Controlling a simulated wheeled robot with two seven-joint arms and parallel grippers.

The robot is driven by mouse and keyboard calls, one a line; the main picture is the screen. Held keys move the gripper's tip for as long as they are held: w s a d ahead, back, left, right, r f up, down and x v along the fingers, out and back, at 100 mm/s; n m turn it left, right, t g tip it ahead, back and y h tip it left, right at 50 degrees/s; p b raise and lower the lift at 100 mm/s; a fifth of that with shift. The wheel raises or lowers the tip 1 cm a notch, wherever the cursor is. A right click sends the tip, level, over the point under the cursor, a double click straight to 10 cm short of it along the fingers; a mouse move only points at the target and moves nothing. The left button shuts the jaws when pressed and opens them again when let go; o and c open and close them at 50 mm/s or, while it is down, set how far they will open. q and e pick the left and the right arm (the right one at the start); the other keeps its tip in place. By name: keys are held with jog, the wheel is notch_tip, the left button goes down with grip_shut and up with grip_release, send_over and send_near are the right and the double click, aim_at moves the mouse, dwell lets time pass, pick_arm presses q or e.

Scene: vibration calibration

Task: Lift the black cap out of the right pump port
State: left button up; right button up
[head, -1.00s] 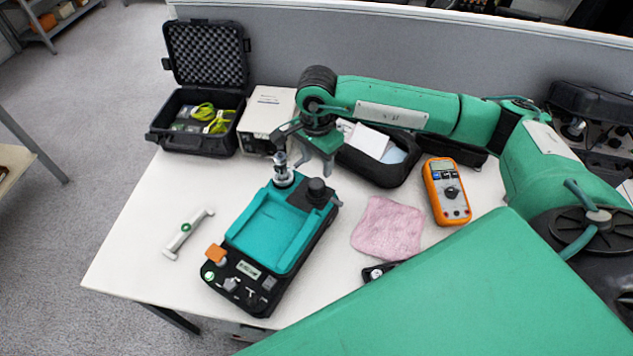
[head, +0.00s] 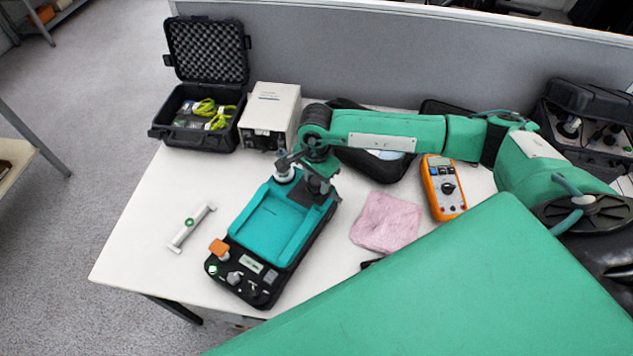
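The pump (head: 285,238) is a black unit with a teal tray-like top and stands on the white table, tilted in the picture. At its back left is a port with a light fitting (head: 284,175). The black cap (head: 317,184) is at the back right port, mostly hidden by my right gripper. My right gripper (head: 306,168) is low over the back of the pump, right at the ports. Its fingers look spread apart, but whether they touch the cap is hidden. My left gripper is not in view.
A pink cloth (head: 387,222) and an orange multimeter (head: 443,187) lie to the right. Behind stand an open black case (head: 206,85), a white box (head: 270,112) and a black pouch (head: 377,166).

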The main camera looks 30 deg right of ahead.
jog(key=c, duration=0.5)
jog(key=shift+r, duration=0.1)
jog(key=shift+c, duration=0.2)
notch_tip(320, 180, up, 19)
jog(key=b, duration=0.4)
notch_tip(320, 180, up, 5)
jog(key=p, duration=0.1)
send_over(316, 180)
